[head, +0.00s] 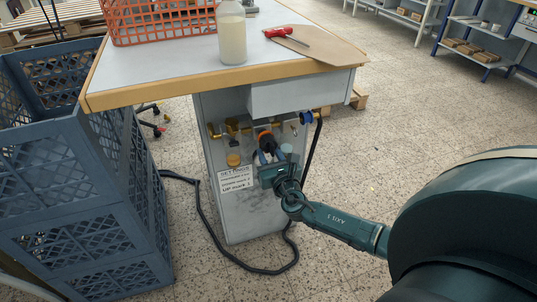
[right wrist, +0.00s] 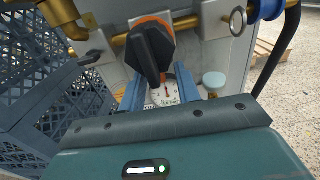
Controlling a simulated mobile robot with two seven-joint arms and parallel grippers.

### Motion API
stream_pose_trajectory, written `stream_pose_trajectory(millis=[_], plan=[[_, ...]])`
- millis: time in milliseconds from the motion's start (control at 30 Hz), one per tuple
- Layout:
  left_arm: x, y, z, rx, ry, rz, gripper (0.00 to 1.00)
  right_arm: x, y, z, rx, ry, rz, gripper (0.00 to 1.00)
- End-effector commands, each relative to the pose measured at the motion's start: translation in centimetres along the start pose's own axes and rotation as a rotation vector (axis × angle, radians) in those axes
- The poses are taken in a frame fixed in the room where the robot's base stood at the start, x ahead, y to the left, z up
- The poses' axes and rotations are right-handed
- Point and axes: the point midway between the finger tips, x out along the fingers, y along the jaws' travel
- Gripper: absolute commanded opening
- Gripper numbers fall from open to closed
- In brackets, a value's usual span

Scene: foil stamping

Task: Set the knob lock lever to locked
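A black knob (right wrist: 152,48) with an orange part (right wrist: 158,20) behind it sits on the panel under the bench; the orange part also shows in the head view (head: 265,137). I cannot tell which piece is the lock lever or how it is set. My right gripper (right wrist: 160,88) is at the panel, its blue fingers spread apart. The knob stands ahead of and between the fingers, and I cannot tell if they touch it. A white dial with a red needle (right wrist: 165,93) shows between the fingers. In the head view the right gripper (head: 269,157) hides part of the panel. My left gripper is not seen.
Brass pipes (head: 231,127) and a blue fitting with a black hose (head: 308,118) flank the knob. A printed label (head: 236,179) is below left. Blue crates (head: 70,190) stand at left. A bottle (head: 232,35) stands on the bench above. A hose (head: 215,235) loops over the floor.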

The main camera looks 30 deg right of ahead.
Motion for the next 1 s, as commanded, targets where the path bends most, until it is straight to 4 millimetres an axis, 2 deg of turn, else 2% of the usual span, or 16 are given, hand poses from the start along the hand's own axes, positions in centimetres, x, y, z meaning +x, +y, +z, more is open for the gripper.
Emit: stream_pose_trajectory(millis=[133, 400, 800, 1000], plan=[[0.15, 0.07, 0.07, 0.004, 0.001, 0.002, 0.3, 0.76, 0.06, -0.01, 0.001, 0.001, 0.001, 0.33], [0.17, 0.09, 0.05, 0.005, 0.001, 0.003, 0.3, 0.81, 0.05, 0.0, 0.001, 0.001, 0.001, 0.32], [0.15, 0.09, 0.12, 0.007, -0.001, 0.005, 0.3, 0.78, 0.03, 0.0, 0.0, 0.001, 0.001, 0.0], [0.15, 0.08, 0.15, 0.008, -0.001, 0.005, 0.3, 0.78, 0.03, 0.0, 0.001, 0.001, 0.001, 0.0]])
